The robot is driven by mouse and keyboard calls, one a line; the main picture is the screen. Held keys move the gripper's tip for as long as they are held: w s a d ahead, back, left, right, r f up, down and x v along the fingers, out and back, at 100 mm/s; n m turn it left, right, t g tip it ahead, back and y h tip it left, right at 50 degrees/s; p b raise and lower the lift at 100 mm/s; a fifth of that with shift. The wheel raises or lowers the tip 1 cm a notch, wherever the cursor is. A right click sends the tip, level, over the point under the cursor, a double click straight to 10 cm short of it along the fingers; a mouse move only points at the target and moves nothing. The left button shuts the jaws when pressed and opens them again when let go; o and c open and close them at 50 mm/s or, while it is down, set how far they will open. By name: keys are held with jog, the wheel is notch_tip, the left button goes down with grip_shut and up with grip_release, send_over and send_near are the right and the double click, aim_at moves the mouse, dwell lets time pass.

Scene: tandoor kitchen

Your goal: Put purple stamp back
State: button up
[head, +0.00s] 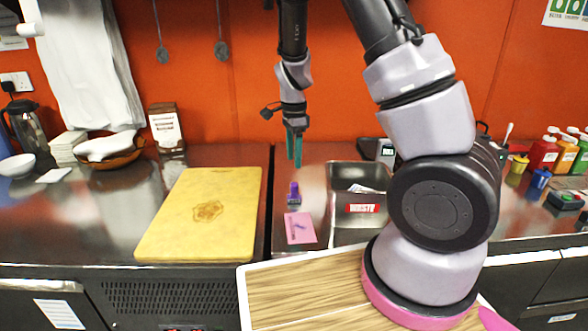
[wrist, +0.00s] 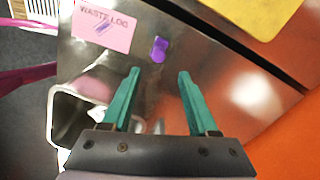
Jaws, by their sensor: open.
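The purple stamp (head: 294,193) stands on the steel counter just behind a pink card (head: 299,228). In the wrist view the stamp (wrist: 159,49) lies ahead of the fingertips, close to the pink "WASTE LOG" card (wrist: 101,27). The card carries a small purple mark. My gripper (head: 294,158) has teal fingers and hangs above the counter over the stamp's area. In the wrist view my gripper (wrist: 159,73) is open, with nothing between its fingers.
A yellow board (head: 203,214) lies left of the stamp. A steel bin (head: 358,222) with a red-and-white label is set in the counter to the right. Several coloured bottles (head: 543,154) and a dark stamp pad (head: 565,200) stand at far right. Bare counter (wrist: 228,80) surrounds the stamp.

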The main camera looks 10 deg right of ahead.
jog(key=s+d+r+n+t+y, duration=0.1)
jog(key=s+r+n+t+y, duration=0.2)
jog(key=r, duration=0.7)
jog(key=s+d+r+n, duration=0.2)
jog(key=s+r+n, duration=0.15)
jog(key=r, duration=0.55)
jog(key=s+d+r+n+t, duration=0.1)
jog(key=s+r+n+t, duration=0.1)
jog(key=s+r, duration=0.3)
jog(key=s+d+r+n+t+h, duration=0.1)
jog(key=s+r+n, duration=0.3)
jog(key=s, duration=0.4)
jog(key=shift+s+d+r+t, duration=0.35)
jog(key=shift+d+r+t, duration=0.05)
jog(key=shift+r+t, duration=0.2)
